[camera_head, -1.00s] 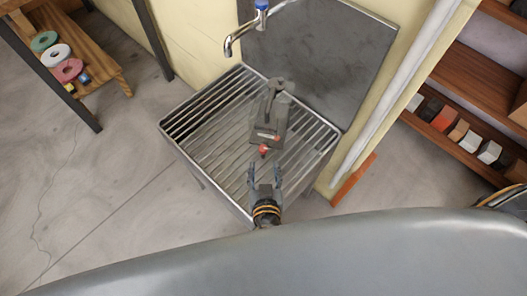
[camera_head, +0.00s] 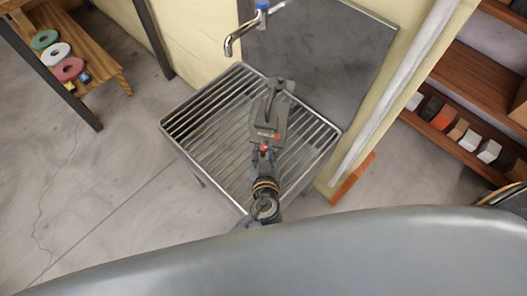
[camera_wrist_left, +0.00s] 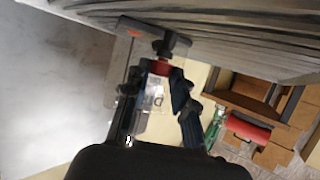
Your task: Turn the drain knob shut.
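A grey box-shaped device (camera_head: 268,128) with a dark lever on top stands on the slatted metal rack (camera_head: 200,108). A small red drain knob (camera_head: 263,147) sits on its near side. In the left wrist view the red knob (camera_wrist_left: 161,68) shows beneath a dark round part. My left gripper (camera_head: 264,157) is at the knob, fingers pointing at the device. In the wrist view its fingertips (camera_wrist_left: 159,78) lie on either side of the knob, with a gap between the fingers below it. Whether they press on it cannot be told. My right gripper is not in view.
A chrome tap (camera_head: 240,34) stands behind the rack before a grey panel (camera_head: 320,60). A pale pipe (camera_head: 395,95) runs along the right. A wooden bench with coloured rings (camera_head: 56,52) is at left, shelves (camera_head: 470,85) at right. Floor at left is clear.

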